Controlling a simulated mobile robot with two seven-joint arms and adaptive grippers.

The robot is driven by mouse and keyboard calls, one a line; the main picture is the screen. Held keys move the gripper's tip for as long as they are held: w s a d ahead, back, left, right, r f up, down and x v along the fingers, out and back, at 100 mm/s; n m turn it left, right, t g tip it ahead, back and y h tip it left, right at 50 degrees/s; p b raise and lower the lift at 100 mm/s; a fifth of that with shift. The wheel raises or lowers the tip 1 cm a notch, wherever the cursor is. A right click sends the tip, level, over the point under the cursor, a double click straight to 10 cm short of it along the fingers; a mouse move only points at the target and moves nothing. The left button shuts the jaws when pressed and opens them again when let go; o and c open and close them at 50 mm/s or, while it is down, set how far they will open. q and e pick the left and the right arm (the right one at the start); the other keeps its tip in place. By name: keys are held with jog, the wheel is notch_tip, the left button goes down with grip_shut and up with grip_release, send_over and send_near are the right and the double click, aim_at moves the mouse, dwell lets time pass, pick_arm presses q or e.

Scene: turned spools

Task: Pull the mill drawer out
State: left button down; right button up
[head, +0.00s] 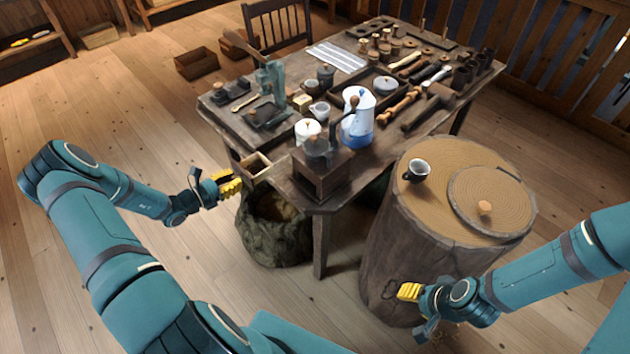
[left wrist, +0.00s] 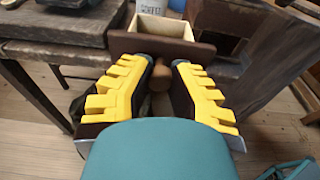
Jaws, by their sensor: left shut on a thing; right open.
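The mill (head: 320,176), a dark wooden box with a metal top and a crank, stands at the table's near corner. It shows partly at the top right of the left wrist view (left wrist: 222,18). The mill drawer (head: 256,164) has a pale inside and a dark front. It appears outside the mill, to its left by the table edge, with a gap between them in the head view. My left gripper (head: 237,185) is shut on the drawer's round wooden knob (left wrist: 160,78), seen between its yellow fingers. My right gripper (head: 403,292) is open and empty beside the log stump.
The table (head: 225,122) is crowded with tools, spools, a white-and-blue coffee pot (head: 357,118) and jars. A sack (head: 272,240) stands on the floor below the drawer. The log stump (head: 400,240) carries a dark cup (head: 416,170) and a round lid (head: 490,190).

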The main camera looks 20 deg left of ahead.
aim_at(261, 159)
pick_arm(q)
jog(key=shift+w+a+f+b, duration=0.1)
jog(key=shift+w+a+b, duration=0.2)
jog(key=shift+a, duration=0.25)
jog(key=shift+w+a+b, duration=0.15)
jog(key=shift+a+b, duration=0.2)
jog(key=shift+a, duration=0.15)
jog(key=shift+r+b+x, duration=0.15)
jog(key=shift+b+x, duration=0.7)
jog(key=shift+x, duration=2)
jog(key=shift+r+b+x, duration=0.2)
jog(key=shift+b+x, duration=0.6)
jog(key=shift+x, duration=2.05)
jog(key=shift+f+b, duration=1.35)
jog(key=shift+f, duration=0.5)
